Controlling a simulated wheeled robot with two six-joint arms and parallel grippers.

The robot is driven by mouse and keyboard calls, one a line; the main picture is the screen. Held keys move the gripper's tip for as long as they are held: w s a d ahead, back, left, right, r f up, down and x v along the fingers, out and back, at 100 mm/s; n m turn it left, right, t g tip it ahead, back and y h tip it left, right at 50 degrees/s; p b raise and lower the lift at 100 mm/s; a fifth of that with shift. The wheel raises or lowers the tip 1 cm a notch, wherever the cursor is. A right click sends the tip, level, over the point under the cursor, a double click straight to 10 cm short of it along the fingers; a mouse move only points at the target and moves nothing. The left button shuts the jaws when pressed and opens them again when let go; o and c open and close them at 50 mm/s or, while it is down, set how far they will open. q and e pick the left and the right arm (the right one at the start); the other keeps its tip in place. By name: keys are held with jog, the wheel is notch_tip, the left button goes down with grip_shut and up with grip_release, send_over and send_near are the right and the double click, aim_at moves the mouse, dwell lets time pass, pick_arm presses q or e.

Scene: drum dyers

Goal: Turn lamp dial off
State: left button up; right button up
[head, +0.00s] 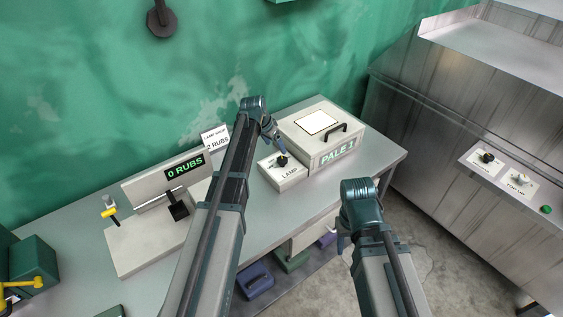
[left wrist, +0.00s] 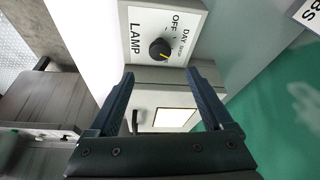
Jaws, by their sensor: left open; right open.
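The lamp dial (head: 282,161) is a black knob on a white box marked LAMP (head: 284,175), on the grey-green bench. In the left wrist view the knob (left wrist: 160,49) has a yellow pointer line. OFF, DAY and a third, hard-to-read label are printed beside it; the pointer is turned away from OFF. My left gripper (head: 277,145) is close to the dial, just behind it in the head view. In the left wrist view its fingers (left wrist: 162,74) are apart with nothing between the tips. My right gripper (head: 345,232) is open in front of the bench, away from the dial.
A white box marked PALE 1 (head: 337,151) with a black handle stands right beside the lamp box. A 0 RUBS display (head: 184,166) and a LAMP SHOP sign (head: 215,138) stand to the left. A metal cabinet with dials (head: 487,157) is at the right.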

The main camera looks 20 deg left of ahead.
aim_at(282, 159)
pick_arm(q)
jog(key=b+x, duration=0.8)
jog(key=x, duration=0.2)
jog(key=shift+w+f+b, duration=0.15)
jog(key=shift+f+b, duration=0.15)
jog(key=shift+b, duration=0.05)
jog(key=shift+c, duration=0.3)
grip_shut()
